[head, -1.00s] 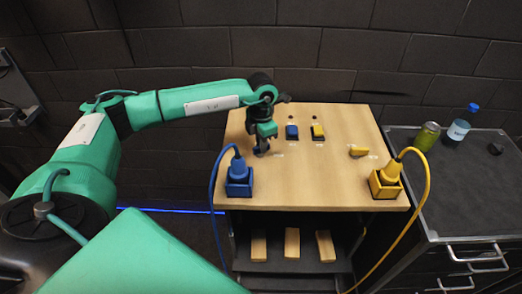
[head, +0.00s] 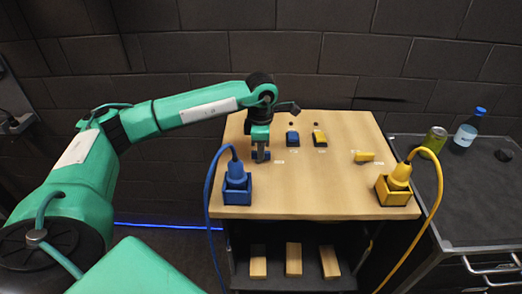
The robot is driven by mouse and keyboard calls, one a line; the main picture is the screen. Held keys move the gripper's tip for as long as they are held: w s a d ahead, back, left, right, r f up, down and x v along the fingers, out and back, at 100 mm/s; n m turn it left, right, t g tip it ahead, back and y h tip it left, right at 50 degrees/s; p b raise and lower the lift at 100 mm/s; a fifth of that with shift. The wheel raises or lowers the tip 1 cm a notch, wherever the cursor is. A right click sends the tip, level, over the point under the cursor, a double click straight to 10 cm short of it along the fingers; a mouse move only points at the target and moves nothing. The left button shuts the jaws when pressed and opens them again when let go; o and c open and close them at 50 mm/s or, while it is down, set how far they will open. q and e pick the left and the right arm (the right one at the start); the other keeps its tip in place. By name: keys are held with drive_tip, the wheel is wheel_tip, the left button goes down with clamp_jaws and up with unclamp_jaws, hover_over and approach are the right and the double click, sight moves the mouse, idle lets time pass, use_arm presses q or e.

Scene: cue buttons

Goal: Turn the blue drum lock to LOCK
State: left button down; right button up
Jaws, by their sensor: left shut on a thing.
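The blue drum lock (head: 268,156) sits on the wooden table top at the left, largely hidden by my left gripper. My left gripper (head: 261,158) points down and is shut on the lock's blue handle. A small white label (head: 280,162) lies just right of it; its lettering is too small to read, and I cannot tell the lock's exact angle. My right gripper is not in view.
A yellow drum lock (head: 364,157) is at the right. A blue plug socket (head: 237,190) and a yellow one (head: 396,188), both with cables, stand at the front corners. The table's middle is clear.

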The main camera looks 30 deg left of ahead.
use_arm(q)
drive_tip(key=shift+w+r, duration=0.1)
drive_tip(key=shift+r, duration=0.05)
drive_tip(key=c, duration=1.4)
unclamp_jaws()
drive_tip(key=shift+c, duration=0.2)
